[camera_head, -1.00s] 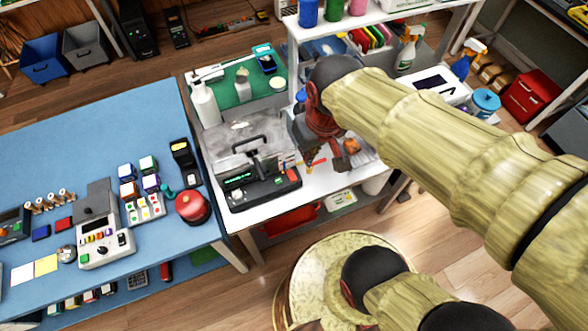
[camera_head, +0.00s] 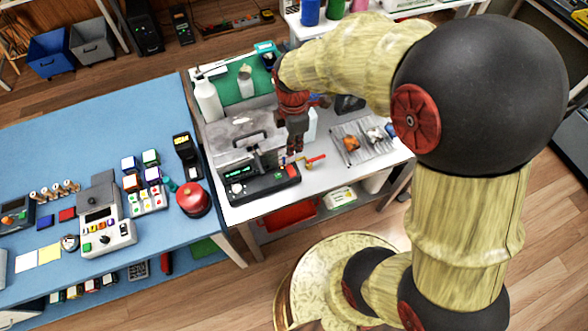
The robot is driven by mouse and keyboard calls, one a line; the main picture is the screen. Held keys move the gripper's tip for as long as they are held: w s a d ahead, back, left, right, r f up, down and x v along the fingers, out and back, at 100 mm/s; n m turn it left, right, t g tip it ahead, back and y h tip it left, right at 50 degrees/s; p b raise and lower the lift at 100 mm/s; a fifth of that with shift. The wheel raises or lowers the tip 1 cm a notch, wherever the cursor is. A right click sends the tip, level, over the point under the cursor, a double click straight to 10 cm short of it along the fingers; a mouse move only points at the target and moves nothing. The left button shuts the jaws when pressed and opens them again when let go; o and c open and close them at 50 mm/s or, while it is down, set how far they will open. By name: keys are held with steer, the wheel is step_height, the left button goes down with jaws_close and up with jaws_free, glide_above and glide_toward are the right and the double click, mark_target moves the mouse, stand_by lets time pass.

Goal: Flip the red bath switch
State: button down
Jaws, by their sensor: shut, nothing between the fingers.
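The bath (camera_head: 262,186) is a dark box with a green display, standing on the white bench left of centre, with a grey lid and black handle behind its front panel. The small red switch (camera_head: 292,170) is at the right end of its front panel. My gripper (camera_head: 295,152) points down with its fingers together and empty. In the picture it is just above the red switch; I cannot tell its exact height or whether it touches anything. A red lever (camera_head: 316,158) with yellow and blue parts is close by on the right.
A ribbed tray (camera_head: 365,152) with small parts stands right of the bath. A white bottle (camera_head: 208,101) and a green mat (camera_head: 262,84) are behind. The blue table (camera_head: 150,240) to the left holds instruments and a red round pot (camera_head: 193,200).

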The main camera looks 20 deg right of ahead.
mark_target(294, 174)
steer(key=shift+n, duration=0.3)
steer(key=shift+f, duration=0.1)
step_height(294, 174, down, 14)
steer(key=b, duration=0.3)
stand_by(0.4)
steer(key=shift+s+f, duration=0.15)
steer(key=shift+f, duration=0.1)
stand_by(0.4)
steer(key=shift+w+r, duration=0.35)
steer(key=shift+w, duration=0.4)
